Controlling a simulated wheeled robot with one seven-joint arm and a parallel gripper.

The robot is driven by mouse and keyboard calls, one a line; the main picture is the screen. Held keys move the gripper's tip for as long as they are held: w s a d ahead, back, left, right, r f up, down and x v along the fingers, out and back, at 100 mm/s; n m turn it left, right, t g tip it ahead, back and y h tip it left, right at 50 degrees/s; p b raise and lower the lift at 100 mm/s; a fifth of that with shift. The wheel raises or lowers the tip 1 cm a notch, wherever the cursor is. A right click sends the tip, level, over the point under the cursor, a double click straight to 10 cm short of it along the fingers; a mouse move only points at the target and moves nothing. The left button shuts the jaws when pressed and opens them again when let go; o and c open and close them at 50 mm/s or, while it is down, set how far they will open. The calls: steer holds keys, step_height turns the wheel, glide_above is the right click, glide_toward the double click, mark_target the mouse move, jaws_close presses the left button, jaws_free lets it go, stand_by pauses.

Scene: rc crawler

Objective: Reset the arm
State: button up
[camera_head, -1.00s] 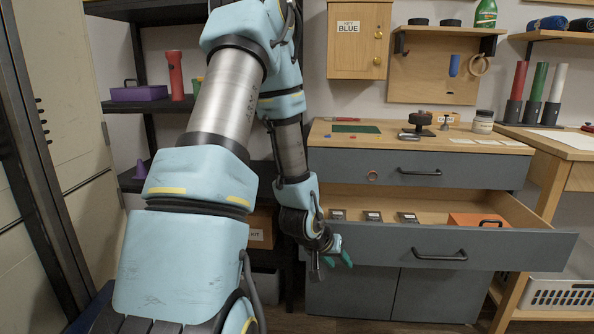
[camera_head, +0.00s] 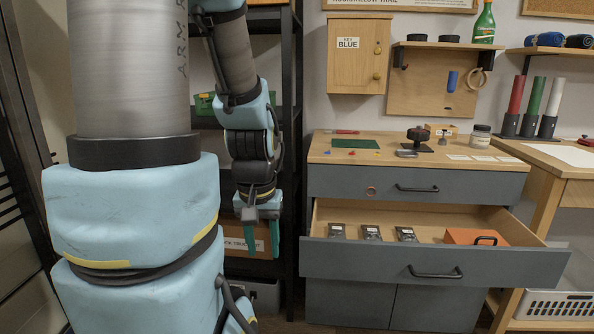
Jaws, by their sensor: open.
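My arm, pale blue with silver links, fills the left of the head view. My gripper (camera_head: 262,238) hangs pointing down at the end of it, left of the open drawer. Its two green fingers are apart with nothing between them. It is in front of the dark shelf rack and clear of the drawer front.
The lower drawer (camera_head: 430,262) of the grey cabinet stands pulled out, holding several small dark boxes and an orange case (camera_head: 476,237). The wooden worktop (camera_head: 400,157) carries a green mat (camera_head: 356,143) and small items. A white basket (camera_head: 548,304) stands at the lower right.

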step_height(320, 180, up, 13)
steer(key=p, duration=1.1)
steer(key=shift+p, duration=0.3)
steer(key=shift+o, duration=0.2)
steer(key=shift+r, duration=0.1)
